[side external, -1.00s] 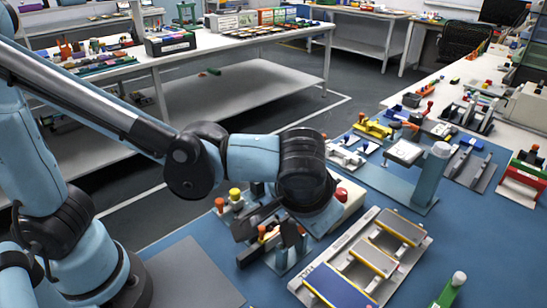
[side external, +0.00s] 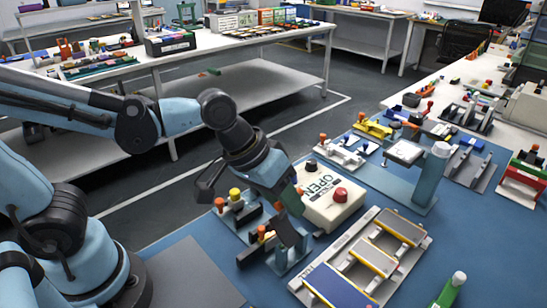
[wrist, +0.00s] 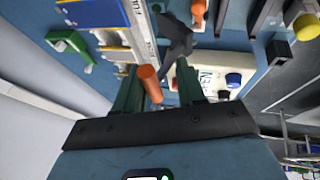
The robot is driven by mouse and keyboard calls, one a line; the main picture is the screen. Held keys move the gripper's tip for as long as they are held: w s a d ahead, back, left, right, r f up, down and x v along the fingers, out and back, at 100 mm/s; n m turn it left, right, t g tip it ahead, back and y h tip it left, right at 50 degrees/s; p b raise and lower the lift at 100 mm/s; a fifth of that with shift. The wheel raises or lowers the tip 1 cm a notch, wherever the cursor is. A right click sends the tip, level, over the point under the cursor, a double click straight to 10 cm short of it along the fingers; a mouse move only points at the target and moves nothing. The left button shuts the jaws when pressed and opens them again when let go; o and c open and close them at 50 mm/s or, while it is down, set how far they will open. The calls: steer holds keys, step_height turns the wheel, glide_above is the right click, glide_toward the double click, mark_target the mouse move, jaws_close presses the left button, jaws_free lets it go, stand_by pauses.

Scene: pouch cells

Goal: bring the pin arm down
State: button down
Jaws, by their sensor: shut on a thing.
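My gripper (wrist: 157,72) has two dark green fingers, seen close up in the wrist view. An orange cylindrical handle (wrist: 150,85) stands between them, and the gripper is shut on it. Beyond it a dark grey lever (wrist: 173,35), which looks like the pin arm, reaches up the picture. In the side view my gripper (side external: 291,203) points down at the small fixture, where a dark tilted piece (side external: 288,232) shows below it. The fingertips and the join between handle and lever are partly hidden there.
A cream box marked OPEN (side external: 330,203) with a red button stands right behind my gripper. A white tray (side external: 352,240) of pouch cells lies to the right. Posts with yellow and orange tops (side external: 235,196) stand to the left.

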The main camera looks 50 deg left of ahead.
steer(key=a+h, duration=0.2)
steer(key=shift+w+a+f+n+h, duration=0.1)
steer(key=shift+a+f+n+h, duration=0.2)
steer(key=shift+f+h, duration=0.1)
steer(key=shift+a+f+h, duration=0.45)
steer(key=shift+a+h, duration=0.25)
steer(key=shift+h, duration=0.3)
steer(key=shift+a+f, duration=0.7)
steer(key=shift+f, duration=0.05)
steer(key=shift+a+f, duration=0.15)
steer(key=c, duration=0.8)
jaws_free()
steer(key=shift+a, duration=0.1)
steer(key=shift+s+v, duration=0.2)
steer(key=shift+v, duration=5.85)
steer(key=shift+d, duration=0.25)
